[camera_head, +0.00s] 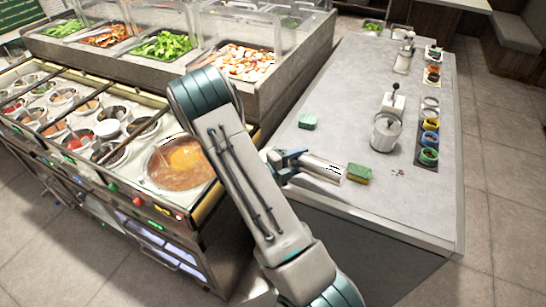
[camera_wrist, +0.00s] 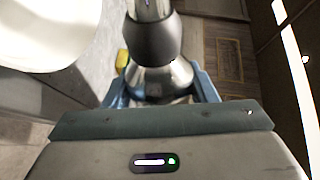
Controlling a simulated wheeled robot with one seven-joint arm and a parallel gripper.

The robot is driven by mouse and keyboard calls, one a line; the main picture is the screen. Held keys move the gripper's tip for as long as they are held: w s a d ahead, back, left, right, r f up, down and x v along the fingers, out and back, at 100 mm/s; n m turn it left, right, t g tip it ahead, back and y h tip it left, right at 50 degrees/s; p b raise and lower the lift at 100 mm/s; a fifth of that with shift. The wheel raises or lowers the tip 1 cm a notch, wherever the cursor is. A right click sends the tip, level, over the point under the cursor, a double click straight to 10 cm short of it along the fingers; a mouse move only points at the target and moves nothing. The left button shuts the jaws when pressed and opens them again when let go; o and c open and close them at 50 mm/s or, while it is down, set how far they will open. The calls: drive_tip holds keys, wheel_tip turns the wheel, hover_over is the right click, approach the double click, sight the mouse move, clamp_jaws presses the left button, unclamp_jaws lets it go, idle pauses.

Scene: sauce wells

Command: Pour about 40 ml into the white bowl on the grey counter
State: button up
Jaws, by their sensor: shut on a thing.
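My gripper (camera_head: 291,161) is shut on a silver metal container (camera_head: 324,168), above the near left edge of the grey counter. The container lies nearly on its side in the head view, its far end pointing right. In the wrist view its silver body (camera_wrist: 168,80) sits between my blue fingers, with a dark grey collar beyond. A large white rounded thing (camera_wrist: 40,28), which looks like the white bowl, is close at the upper left there, cut off by the frame. I cannot pick out the bowl in the head view; my arm hides part of the counter. No flow of liquid shows.
The grey counter (camera_head: 345,108) holds a yellow-green sponge (camera_head: 358,174) near the container, a green sponge (camera_head: 307,121), a metal pot (camera_head: 384,133) and several coloured jars (camera_head: 430,139) at its right edge. A soup pan (camera_head: 181,163) and sauce wells lie left of my arm.

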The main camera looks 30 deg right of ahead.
drive_tip(key=shift+w+r+n+p, duration=0.1)
drive_tip(key=shift+r+n+p, duration=0.3)
drive_tip(key=shift+p, duration=0.3)
idle(2.3)
drive_tip(key=f+m+b, duration=0.1)
drive_tip(key=b, duration=0.1)
drive_tip(key=f+m+b, duration=0.1)
drive_tip(key=f+b, duration=0.1)
drive_tip(key=b, duration=0.1)
drive_tip(key=shift+s+d+y, duration=0.1)
drive_tip(key=shift+s+y, duration=0.1)
drive_tip(key=shift+y, duration=0.1)
drive_tip(key=shift+f+b, duration=0.1)
drive_tip(key=shift+b, duration=0.4)
drive_tip(key=shift+r+m+t, duration=0.25)
drive_tip(key=shift+m+t, duration=0.05)
